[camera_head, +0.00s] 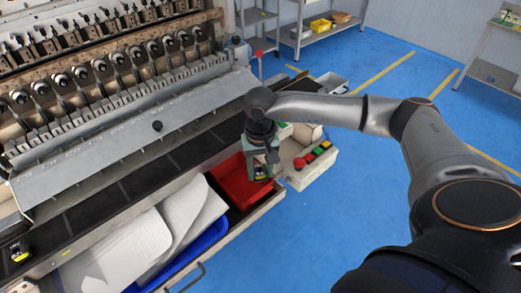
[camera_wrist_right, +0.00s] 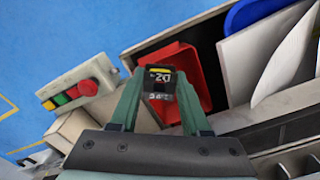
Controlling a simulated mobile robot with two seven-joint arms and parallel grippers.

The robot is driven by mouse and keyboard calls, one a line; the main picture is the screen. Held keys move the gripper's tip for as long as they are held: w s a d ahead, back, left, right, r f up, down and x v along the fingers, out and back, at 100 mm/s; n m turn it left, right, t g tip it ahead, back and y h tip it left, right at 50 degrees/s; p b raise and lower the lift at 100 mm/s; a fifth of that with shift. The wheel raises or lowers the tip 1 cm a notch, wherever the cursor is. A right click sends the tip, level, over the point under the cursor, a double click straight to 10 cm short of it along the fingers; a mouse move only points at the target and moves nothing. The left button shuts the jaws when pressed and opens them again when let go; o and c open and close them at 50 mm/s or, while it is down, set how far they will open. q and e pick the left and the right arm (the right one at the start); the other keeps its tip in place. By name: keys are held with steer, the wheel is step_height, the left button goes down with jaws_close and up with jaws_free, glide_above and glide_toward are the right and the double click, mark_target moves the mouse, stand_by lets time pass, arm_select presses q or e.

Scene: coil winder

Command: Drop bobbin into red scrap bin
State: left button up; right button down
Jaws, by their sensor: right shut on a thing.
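My right gripper (camera_head: 260,168) is shut on a dark bobbin with a yellow band (camera_head: 260,172) and holds it over the red scrap bin (camera_head: 236,184). In the right wrist view the bobbin (camera_wrist_right: 159,83) sits between the two green fingers (camera_wrist_right: 158,100), with white lettering on it. The red bin (camera_wrist_right: 187,60) lies behind and below it there, partly hidden by the bobbin and the fingers. The bin sits in an open drawer or tray of the machine. My left gripper is not in view.
A blue tray (camera_head: 200,250) with white sheets (camera_head: 120,252) lies left of the red bin. A control box with red, yellow and green buttons (camera_head: 318,152) stands right of it. Blue floor is clear at right.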

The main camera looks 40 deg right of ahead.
steer(key=shift+w+f, duration=0.3)
steer(key=shift+f, duration=0.15)
steer(key=w+f+b, duration=0.4)
steer(key=f, duration=0.1)
steer(key=shift+w+a+b, duration=0.2)
steer(key=shift+a+b, duration=0.05)
steer(key=shift+b, duration=0.05)
steer(key=shift+c, duration=1.4)
jaws_free()
step_height(320, 180, up, 12)
steer(key=b, duration=0.1)
steer(key=shift+r, duration=0.2)
